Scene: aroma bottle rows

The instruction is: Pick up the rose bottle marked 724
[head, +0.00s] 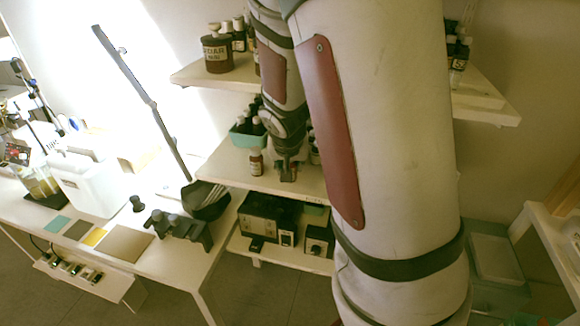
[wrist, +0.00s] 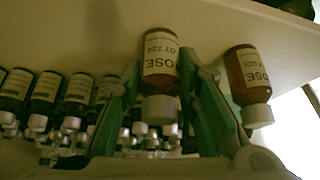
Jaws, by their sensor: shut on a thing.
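In the wrist view, an amber bottle with a white label reading ROSE and 724 (wrist: 160,62) stands between the two green-lined fingers of my gripper (wrist: 161,90). The fingers are closed against its sides, and its grey cap points down in this picture. I cannot tell whether its base touches the shelf. In the head view my gripper (head: 287,172) is low over the middle shelf, and the held bottle is mostly hidden by it.
A second ROSE bottle (wrist: 248,80) stands close to the right finger in the wrist view; its number is unclear. Several labelled bottles (wrist: 45,92) line up at left. The middle shelf (head: 222,168) carries a teal tray (head: 243,139). An upper shelf (head: 187,74) overhangs it.

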